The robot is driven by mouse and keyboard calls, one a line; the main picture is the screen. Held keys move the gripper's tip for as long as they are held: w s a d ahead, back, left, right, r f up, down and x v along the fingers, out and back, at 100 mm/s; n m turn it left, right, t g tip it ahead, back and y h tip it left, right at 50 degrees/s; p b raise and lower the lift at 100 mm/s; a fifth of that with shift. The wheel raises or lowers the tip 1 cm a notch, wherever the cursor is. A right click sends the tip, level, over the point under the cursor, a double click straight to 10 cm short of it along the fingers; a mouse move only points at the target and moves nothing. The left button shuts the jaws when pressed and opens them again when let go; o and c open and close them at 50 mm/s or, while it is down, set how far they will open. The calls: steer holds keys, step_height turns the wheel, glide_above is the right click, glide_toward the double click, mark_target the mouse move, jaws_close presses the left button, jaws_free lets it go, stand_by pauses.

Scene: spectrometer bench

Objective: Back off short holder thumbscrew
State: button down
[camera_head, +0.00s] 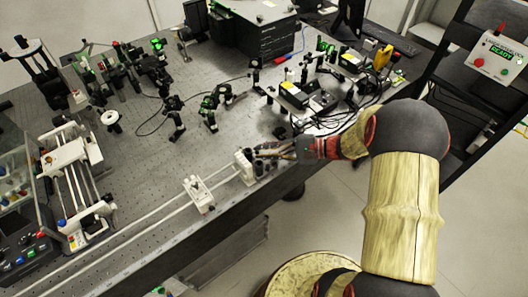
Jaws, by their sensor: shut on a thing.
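My gripper (264,153) reaches in from the right, low over the front edge of the bench. It is closed at a small white holder block (244,168) with dark round parts beside it. A second white holder (199,194) stands to the left on the same pale rail (222,182). The thumbscrew is too small to make out. The fingertips hide the part they grip, so I cannot tell which of the two holders is the short one.
The perforated optical bench (150,200) carries several dark optic mounts (210,112) behind the rail. A white rail instrument (75,180) stands at the left. A control box with a red button (497,58) is at the upper right. Bare bench lies between the mounts and rail.

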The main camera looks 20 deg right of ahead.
steer(key=n+b, duration=0.2)
steer(key=b, duration=0.1)
steer(key=shift+s+f+t, duration=0.1)
steer(key=shift+f+t, duration=0.3)
steer(key=shift+r+n+y+b, duration=0.2)
steer(key=shift+n+y+b, duration=0.1)
steer(key=shift+n+b, duration=0.2)
steer(key=c, duration=1.8)
jaws_free()
steer(key=shift+v, duration=4.05)
